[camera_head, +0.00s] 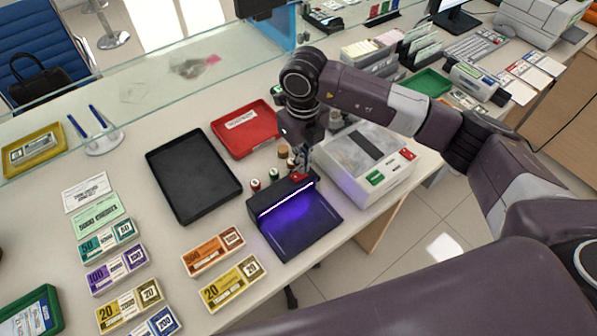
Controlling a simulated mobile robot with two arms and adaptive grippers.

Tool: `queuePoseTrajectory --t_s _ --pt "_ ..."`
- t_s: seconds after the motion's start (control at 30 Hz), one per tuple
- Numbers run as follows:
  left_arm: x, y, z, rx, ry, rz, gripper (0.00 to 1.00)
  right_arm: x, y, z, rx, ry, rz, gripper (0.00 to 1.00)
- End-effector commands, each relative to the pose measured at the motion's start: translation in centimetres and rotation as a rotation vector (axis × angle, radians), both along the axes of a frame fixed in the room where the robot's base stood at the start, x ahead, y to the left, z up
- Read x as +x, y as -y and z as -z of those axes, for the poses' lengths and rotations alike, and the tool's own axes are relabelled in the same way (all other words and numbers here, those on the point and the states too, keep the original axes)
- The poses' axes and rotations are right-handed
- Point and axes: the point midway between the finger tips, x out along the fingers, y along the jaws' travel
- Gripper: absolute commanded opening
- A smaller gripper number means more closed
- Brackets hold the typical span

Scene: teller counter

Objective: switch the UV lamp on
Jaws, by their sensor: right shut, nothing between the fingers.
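The UV lamp (318,226) is a black unit near the counter's front edge. A bright white-violet strip runs along the front of its hood, and a purple glow covers its dark bed. A small red part, perhaps its switch (299,177), shows on top of the hood. My right gripper (303,168) is shut and empty, pointing down just above or at that red part. I cannot tell whether the fingertips touch it. The arm comes in from the right and hides some of the area behind the lamp. My left gripper is not in view.
A pale machine (347,180) with green and red buttons stands close right of the lamp. Small stamps (256,185) stand close behind-left. A black tray (194,176), a red tray (245,130) and banknote bundles (213,250) lie to the left. A glass screen runs along the back.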

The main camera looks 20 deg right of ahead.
Motion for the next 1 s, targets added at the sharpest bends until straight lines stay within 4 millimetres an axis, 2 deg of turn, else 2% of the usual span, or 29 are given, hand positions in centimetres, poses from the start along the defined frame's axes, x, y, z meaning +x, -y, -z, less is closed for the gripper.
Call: queuePoseTrajectory --t_s 0.03,0.6,1.0 --pt "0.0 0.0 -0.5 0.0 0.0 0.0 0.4 0.0 0.0 -0.7 0.0 0.001 0.0 0.0" --pt "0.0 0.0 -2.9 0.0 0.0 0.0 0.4 0.0 0.0 -5.3 0.0 0.0 0.0 0.0" --pt "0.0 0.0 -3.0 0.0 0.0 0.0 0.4 0.0 0.0 -5.7 0.0 0.0 0.0 0.0"
